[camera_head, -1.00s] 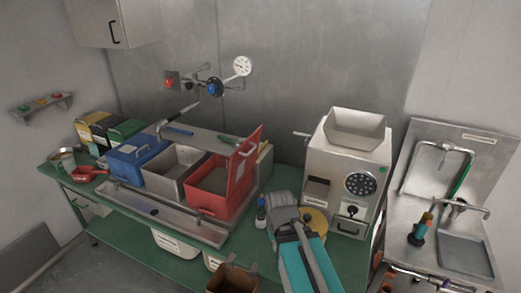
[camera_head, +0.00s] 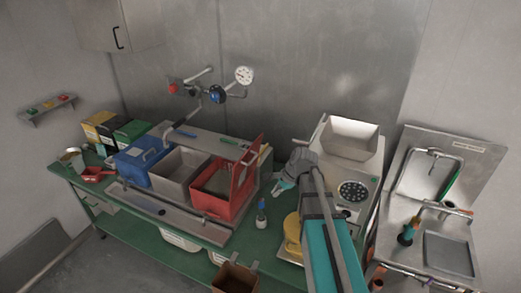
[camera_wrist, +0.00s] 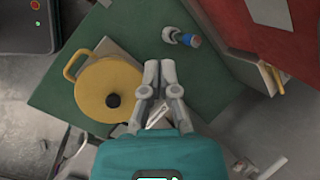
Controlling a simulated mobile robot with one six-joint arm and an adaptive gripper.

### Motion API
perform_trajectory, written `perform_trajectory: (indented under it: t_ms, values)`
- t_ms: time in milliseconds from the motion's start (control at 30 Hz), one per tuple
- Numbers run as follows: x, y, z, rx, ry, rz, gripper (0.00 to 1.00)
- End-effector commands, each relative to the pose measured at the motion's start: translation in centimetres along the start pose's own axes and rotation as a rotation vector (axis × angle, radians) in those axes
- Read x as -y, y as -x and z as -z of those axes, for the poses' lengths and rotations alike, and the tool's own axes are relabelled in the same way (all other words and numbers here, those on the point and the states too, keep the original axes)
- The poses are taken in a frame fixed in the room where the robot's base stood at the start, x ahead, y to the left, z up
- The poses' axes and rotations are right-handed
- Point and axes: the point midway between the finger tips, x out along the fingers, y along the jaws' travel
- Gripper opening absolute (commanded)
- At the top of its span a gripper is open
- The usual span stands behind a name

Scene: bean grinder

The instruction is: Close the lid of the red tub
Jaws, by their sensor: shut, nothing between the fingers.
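The red tub (camera_head: 213,207) stands at the right end of a row of bins on the green bench. Its red lid (camera_head: 246,168) stands raised, nearly upright, on the tub's right side. My gripper (camera_head: 279,189) is to the right of the lid, apart from it, above the bench. In the wrist view my gripper (camera_wrist: 159,67) has its fingers together and empty. A large red surface (camera_wrist: 285,45) with a pale label fills that view's upper right, probably the lid's outer face.
A steel bin (camera_head: 181,172) and a blue tub (camera_head: 143,160) stand left of the red tub. A small bottle (camera_head: 261,214) and a yellow lidded pot (camera_head: 293,233) stand near my arm. The grinder (camera_head: 350,160) is close on the right.

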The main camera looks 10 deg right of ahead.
Motion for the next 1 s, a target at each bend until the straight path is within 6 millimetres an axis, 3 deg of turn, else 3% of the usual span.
perform_trajectory:
  t_ms: [33,100,400,633,1000]
  values:
    - [1.9,1.9,0.4,0.019,-0.091,0.027,0.00]
    - [3.5,3.4,1.0,0.050,-0.220,0.061,0.00]
    - [8.9,8.8,3.4,0.194,-0.693,0.165,0.00]
    - [10.4,10.4,4.3,0.251,-0.849,0.189,0.00]
    - [10.4,10.4,4.5,0.255,-0.863,0.191,0.00]
